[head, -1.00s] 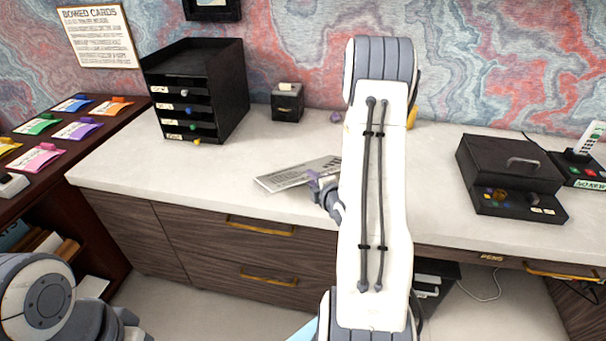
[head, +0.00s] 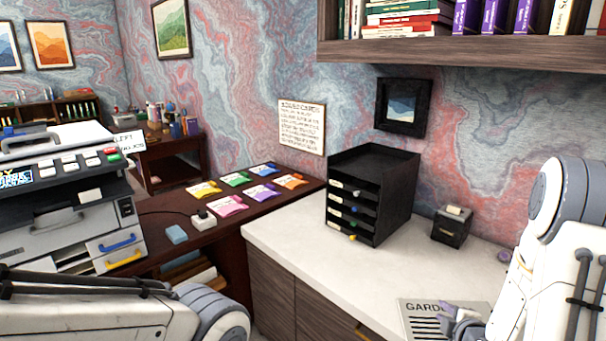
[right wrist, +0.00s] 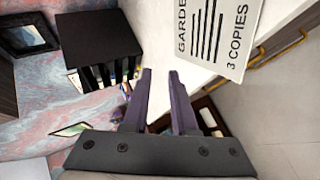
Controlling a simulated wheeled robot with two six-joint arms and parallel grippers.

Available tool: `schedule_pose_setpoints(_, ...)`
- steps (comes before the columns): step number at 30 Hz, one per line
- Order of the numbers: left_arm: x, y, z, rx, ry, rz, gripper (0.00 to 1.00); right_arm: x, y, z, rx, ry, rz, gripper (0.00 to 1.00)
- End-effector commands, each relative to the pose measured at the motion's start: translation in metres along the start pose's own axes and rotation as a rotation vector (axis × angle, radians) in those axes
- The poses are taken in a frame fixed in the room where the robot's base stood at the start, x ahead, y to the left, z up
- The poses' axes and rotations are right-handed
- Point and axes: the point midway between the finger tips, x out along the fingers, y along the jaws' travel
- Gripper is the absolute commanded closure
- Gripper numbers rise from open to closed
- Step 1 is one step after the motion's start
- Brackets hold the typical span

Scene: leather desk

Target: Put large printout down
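The large printout (head: 420,318) is a white sheet with a bold "GARDEN" heading and dark lines. It appears to lie on the pale countertop, partly cut off at the bottom of the head view. In the right wrist view the printout (right wrist: 222,38) also reads "3 COPIES". My right gripper (head: 458,318) has purple fingers and is by the printout's right side in the head view. In the right wrist view the right gripper (right wrist: 161,72) has its fingers apart with nothing between them, and the printout is beyond the right fingertip. My left gripper is out of view.
A black drawer tower (head: 370,195) and a small black box (head: 452,226) stand at the back of the countertop (head: 300,235). Colored cards (head: 262,193) lie on the dark side desk. A grey printer (head: 70,200) is at the left. The counter's left part is clear.

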Motion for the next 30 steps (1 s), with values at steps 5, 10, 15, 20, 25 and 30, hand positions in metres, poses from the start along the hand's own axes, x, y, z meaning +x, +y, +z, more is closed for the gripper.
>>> schedule_pose_setpoints(5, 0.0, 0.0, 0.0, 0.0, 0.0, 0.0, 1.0, -0.016, -0.006, -0.102, 0.157, 0.049, -0.244, 0.74)
schedule_pose_setpoints(10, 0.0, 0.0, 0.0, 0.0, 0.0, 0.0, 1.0, -0.072, -0.031, -0.183, 0.334, 0.004, -0.486, 0.74)
schedule_pose_setpoints(15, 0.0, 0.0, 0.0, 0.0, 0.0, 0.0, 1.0, -0.162, -0.065, -0.24, 0.476, -0.105, -0.719, 0.74)
schedule_pose_setpoints(20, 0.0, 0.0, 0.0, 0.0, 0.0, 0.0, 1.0, -0.249, -0.095, -0.258, 0.553, -0.243, -0.897, 0.74)
schedule_pose_setpoints(25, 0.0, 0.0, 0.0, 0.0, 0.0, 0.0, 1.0, -0.303, -0.11, -0.254, 0.573, -0.353, -0.991, 0.74)
schedule_pose_setpoints(30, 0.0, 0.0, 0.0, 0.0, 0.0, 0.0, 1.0, -0.315, -0.113, -0.249, 0.577, -0.387, -1.01, 0.74)
